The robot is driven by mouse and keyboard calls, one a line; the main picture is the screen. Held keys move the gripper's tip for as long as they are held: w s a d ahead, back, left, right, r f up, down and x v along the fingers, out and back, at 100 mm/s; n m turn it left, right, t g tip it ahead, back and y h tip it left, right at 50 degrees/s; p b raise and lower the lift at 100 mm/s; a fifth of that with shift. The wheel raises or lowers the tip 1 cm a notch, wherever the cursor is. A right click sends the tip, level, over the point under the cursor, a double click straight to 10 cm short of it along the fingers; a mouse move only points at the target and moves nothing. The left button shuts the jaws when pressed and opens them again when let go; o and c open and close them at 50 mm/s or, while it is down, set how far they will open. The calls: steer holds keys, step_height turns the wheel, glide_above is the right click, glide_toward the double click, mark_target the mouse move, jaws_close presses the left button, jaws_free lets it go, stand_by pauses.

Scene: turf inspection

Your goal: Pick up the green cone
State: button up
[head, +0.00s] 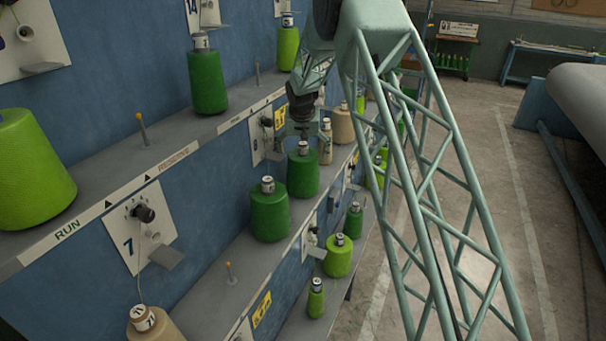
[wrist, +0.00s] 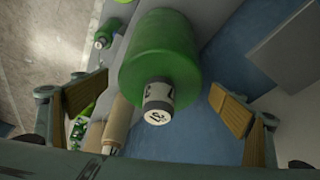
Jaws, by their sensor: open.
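A dark green cone (wrist: 165,48) with a white labelled tube end (wrist: 158,101) fills the middle of the wrist view. My gripper (wrist: 160,85) is open, with one padded finger on each side of the cone and visible gaps between. In the head view my gripper (head: 302,118) hangs just above a dark green cone (head: 304,172) standing on the middle shelf, which appears to be the same one. Another dark green cone (head: 269,212) stands close in front of it. More green cones show, such as one on the upper shelf (head: 207,80).
Tan cones (head: 341,124) stand behind, beside my gripper. A light green cone (head: 32,170) is on the upper shelf (head: 105,195). Control plates (head: 137,225) stick out from the blue wall. The aisle floor (head: 530,210) is open at right.

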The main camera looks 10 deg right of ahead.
steer(key=shift+w+f, duration=0.2)
steer(key=shift+f, duration=0.25)
stand_by(0.3)
steer(key=c, duration=1.5)
steer(key=shift+r, duration=0.1)
steer(key=shift+c, duration=1.1)
steer(key=shift+w+r, duration=0.1)
steer(key=shift+r, duration=0.05)
step_height(320, 180, up, 28)
steer(key=shift+p, duration=0.45)
